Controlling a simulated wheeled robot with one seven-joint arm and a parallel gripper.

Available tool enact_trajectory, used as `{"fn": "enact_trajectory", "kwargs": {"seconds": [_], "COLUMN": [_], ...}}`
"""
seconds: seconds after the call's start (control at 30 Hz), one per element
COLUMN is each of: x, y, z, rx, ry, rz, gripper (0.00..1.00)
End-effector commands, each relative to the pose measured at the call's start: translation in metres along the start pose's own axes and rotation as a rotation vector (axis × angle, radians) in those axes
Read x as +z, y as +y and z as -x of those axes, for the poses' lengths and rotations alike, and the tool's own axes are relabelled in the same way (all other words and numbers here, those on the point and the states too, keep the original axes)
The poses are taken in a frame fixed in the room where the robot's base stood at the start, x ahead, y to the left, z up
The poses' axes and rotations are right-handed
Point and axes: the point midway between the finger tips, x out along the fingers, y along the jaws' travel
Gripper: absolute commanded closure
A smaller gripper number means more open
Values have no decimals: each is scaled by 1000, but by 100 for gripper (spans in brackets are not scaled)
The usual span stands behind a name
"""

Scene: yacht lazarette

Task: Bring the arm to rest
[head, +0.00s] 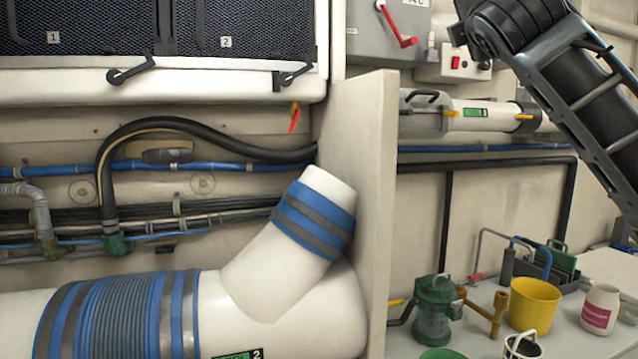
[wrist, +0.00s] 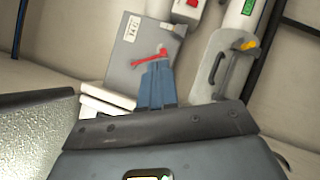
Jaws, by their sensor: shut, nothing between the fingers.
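My gripper (wrist: 157,84) shows in the wrist view as narrow blue fingers, closed together with nothing between them. The fingers point towards a grey switch box (wrist: 135,50) with a red lever (wrist: 150,57), and overlap its lower part in the picture. I cannot tell the distance between them. In the head view a dark part of my arm crosses the upper right corner, and the gripper itself is outside that view. The same grey box (head: 370,45) and red lever (head: 398,28) show at the top there.
A pale upright panel (head: 360,200) stands beside a large white pipe (head: 290,290) with blue bands. A white cylinder (head: 490,116) is mounted on the wall. A bench at lower right holds a yellow bucket (head: 534,303), a green lantern-like device (head: 437,312) and a white jug (head: 600,308).

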Motion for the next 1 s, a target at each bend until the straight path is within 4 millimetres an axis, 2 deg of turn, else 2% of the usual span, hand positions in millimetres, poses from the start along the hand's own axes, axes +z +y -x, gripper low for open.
{"fn": "enact_trajectory", "kwargs": {"seconds": [0.3, 0.57, 0.77, 1.0], "x": [-23, -53, -90, -141], "y": [-31, -74, -127, -203], "z": [7, 20, 45, 99], "rx": [-12, -33, -66, -128], "ry": [51, 112, 178, 245], "rz": [-94, -228, -407, -688], "gripper": [100, 100, 100, 100]}}
